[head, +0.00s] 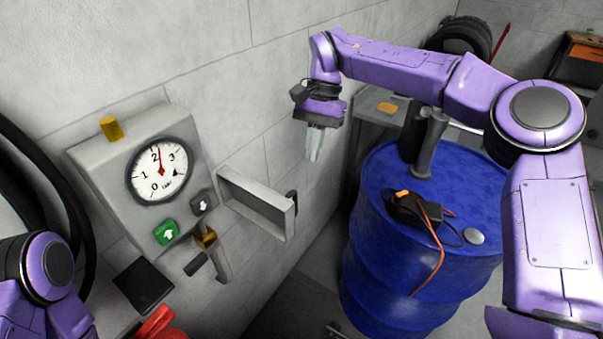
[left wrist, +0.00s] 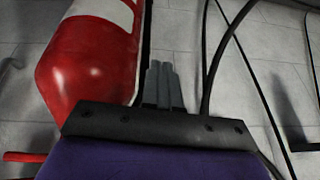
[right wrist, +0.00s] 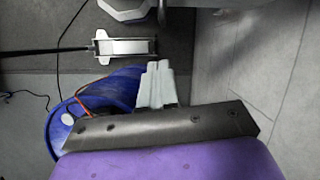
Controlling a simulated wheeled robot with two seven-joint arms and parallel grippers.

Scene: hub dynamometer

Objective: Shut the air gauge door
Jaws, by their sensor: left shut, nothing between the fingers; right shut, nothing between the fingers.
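The air gauge (head: 160,171) is a grey wall box with a round white dial, a green up-arrow button and a grey down-arrow button. A shallow grey panel (head: 250,205), apparently its door, stands out from the wall at the box's lower right, with a dark handle (head: 292,198) at its outer end. My right gripper (head: 314,158) is shut and empty, pointing down, above and right of the panel and apart from it; its fingers show in the right wrist view (right wrist: 156,85). My left gripper (left wrist: 161,82) is shut and empty in the left wrist view; the head view shows only its arm.
A blue drum (head: 390,290) with a black device and orange cable on top stands right of the panel. A red cylinder (left wrist: 95,60) is close to my left gripper, beside black hoses. Clear space lies between the panel and the drum.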

